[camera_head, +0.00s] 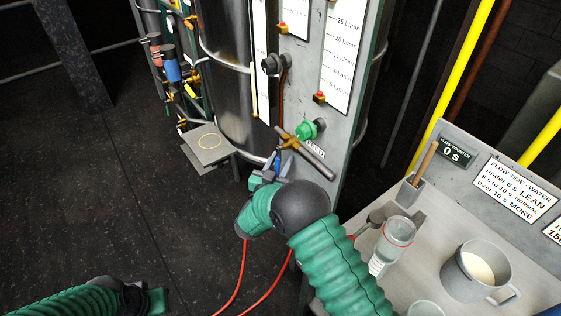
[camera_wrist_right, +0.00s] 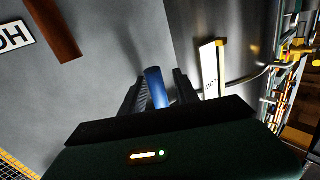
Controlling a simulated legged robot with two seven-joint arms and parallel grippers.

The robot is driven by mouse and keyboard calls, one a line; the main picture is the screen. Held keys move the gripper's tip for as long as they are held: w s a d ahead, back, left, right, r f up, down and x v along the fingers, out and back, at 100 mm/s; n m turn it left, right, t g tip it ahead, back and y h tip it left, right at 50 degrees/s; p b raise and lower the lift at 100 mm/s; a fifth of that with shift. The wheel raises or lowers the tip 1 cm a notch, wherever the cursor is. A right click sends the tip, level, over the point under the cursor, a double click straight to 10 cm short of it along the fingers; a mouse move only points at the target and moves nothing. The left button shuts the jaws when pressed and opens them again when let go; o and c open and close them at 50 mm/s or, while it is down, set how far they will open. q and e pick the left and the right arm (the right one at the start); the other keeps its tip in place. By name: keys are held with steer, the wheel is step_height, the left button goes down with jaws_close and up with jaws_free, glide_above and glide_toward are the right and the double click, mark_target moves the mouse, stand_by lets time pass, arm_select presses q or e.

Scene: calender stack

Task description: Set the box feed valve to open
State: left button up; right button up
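The brass valve (camera_head: 291,141) sits on the front of the grey panel, below the green knob (camera_head: 307,131). Its blue lever (camera_head: 277,163) hangs down. My right gripper (camera_head: 268,180) is at the lever, partly hidden by my own wrist. In the right wrist view the blue lever (camera_wrist_right: 156,87) stands between the two dark fingers (camera_wrist_right: 160,92). The fingers are apart, with a gap on the lever's right side. My left arm shows at the bottom left; its gripper (camera_head: 157,301) is only partly visible and its fingers cannot be made out.
A metal cylinder (camera_head: 225,80) stands left of the panel, near a small grey plate (camera_head: 207,146). Red hoses run along the floor. The left floor is clear.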

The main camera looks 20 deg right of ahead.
steer(key=shift+a+r, duration=0.1)
jaws_close()
stand_by(1.2)
